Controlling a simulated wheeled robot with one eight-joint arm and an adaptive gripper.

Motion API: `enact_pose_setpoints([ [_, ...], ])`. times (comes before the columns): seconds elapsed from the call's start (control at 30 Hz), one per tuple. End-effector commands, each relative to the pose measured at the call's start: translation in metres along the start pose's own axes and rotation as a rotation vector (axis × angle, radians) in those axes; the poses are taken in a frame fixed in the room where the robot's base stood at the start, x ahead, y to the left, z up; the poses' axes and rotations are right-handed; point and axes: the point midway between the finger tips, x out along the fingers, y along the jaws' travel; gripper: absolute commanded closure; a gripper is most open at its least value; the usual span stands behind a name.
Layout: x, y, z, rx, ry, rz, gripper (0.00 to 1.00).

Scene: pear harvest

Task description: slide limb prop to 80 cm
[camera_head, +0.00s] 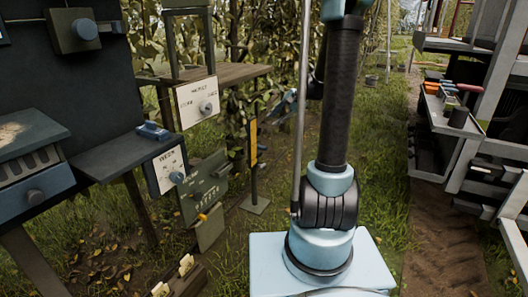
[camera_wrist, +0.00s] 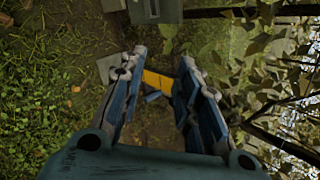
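What looks like the limb prop (camera_head: 253,142) is a thin upright post with a yellow strip, on a flat square base, left of my arm in the head view. A small blue piece sits beside the strip. In the wrist view the yellow strip (camera_wrist: 157,80) shows between my fingers, with a blue piece just below it. My gripper (camera_head: 280,108) is partly hidden behind my arm in the head view. In the wrist view my gripper (camera_wrist: 163,62) has its blue fingers spread apart. I cannot tell how far the prop is from them. The scale marks are unreadable.
A wooden shelf (camera_head: 230,74) with a white dial panel (camera_head: 197,102) stands left of the prop. A second dial panel (camera_head: 166,171) and a grey-green box (camera_head: 204,178) are nearer. Leafy branches crowd behind. A metal rack (camera_head: 440,110) stands at right. Grass lies between.

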Motion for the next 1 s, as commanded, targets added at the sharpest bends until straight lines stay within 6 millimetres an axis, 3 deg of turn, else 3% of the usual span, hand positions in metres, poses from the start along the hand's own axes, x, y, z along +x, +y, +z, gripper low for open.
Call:
enact_pose_setpoints([
  [0.2, 0.026, -0.02, -0.048, 0.12, -0.045, -0.082, 0.7],
  [0.5, 0.065, -0.035, -0.111, 0.282, -0.118, -0.19, 0.7],
  [0.77, 0.099, -0.034, -0.164, 0.419, -0.191, -0.279, 0.7],
  [1.0, 0.132, -0.022, -0.211, 0.541, -0.267, -0.358, 0.7],
])
